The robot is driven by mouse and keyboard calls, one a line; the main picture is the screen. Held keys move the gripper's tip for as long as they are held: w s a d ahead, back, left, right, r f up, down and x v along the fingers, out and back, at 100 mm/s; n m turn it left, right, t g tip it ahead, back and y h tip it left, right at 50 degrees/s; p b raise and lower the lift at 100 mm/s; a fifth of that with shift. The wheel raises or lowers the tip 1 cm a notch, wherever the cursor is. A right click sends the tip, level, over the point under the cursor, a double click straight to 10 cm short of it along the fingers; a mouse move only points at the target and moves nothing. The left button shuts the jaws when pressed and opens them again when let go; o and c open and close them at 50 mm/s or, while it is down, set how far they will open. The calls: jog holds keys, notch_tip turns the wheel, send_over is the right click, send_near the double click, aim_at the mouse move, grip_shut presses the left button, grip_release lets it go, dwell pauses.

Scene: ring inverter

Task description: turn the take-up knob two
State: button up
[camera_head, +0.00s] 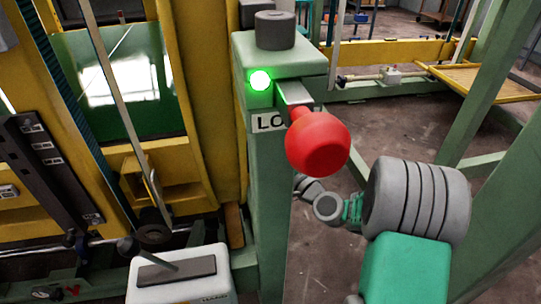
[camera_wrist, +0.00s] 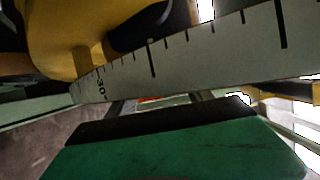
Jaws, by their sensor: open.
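No knob marked as take-up knob two can be made out in either view. In the wrist view, a rounded yellow part (camera_wrist: 70,35) fills the upper left, with a dark rounded shape (camera_wrist: 135,18) beside it. My gripper (camera_wrist: 170,130) shows in the wrist view as a green block with a black upper edge, below the scale. It is open, and I see nothing held. Contact with the yellow part cannot be told. The fingertips are not clear in the head view.
A green post (camera_head: 270,190) carries a dark round cap (camera_head: 274,30), a lit green lamp (camera_head: 260,81) and a red ball handle (camera_head: 317,145), close to my grey-and-green arm. A white box with a lever (camera_head: 183,275) stands lower left. Yellow frames (camera_head: 205,110) are behind; floor shows right.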

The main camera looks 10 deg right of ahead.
jog(key=shift+w, duration=0.1)
grip_shut()
dwell(0.6)
